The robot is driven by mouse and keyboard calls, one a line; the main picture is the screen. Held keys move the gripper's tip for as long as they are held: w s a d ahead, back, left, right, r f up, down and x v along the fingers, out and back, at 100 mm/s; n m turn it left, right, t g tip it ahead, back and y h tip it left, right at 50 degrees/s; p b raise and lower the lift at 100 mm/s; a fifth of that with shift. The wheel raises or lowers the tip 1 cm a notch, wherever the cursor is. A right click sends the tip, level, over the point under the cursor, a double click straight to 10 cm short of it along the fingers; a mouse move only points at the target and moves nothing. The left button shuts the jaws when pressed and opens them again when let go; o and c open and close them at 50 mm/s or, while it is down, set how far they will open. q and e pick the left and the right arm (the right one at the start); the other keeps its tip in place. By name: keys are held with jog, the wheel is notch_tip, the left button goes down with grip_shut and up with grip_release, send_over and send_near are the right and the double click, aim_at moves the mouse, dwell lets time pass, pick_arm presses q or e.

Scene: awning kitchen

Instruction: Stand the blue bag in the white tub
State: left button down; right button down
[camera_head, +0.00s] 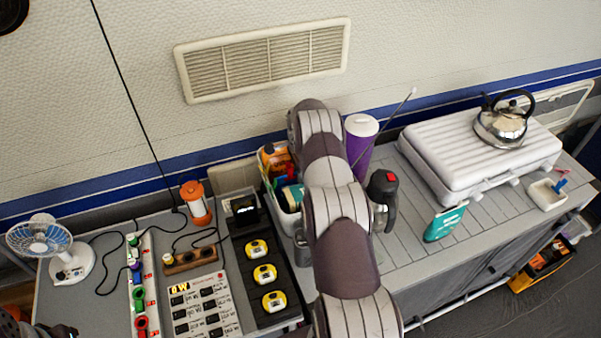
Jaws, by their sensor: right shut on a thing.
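The white tub (268,192) stands left of my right arm, near the wall, with several coloured packets in it. A blue-teal bag (292,197) shows at its right side, partly hidden by my arm. My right gripper (301,236) is mostly hidden beside the arm, just below this bag; it is shut and seems to be on the bag. Whether the bag rests on the tub's bottom cannot be seen. Dark parts at the bottom left corner seem to be my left gripper (48,330), cut off.
A purple tumbler (361,148) and a dark-topped flask (382,196) stand right of my arm. A kettle (502,124) sits on a white case (470,160). A fan (62,250), orange lantern (195,203) and yellow tape measures (264,274) crowd the left.

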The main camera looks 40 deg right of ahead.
jog(key=c, duration=1.5)
grip_release()
jog(key=o, duration=0.3)
jog(key=shift+s, duration=0.15)
jog(key=shift+r, duration=0.1)
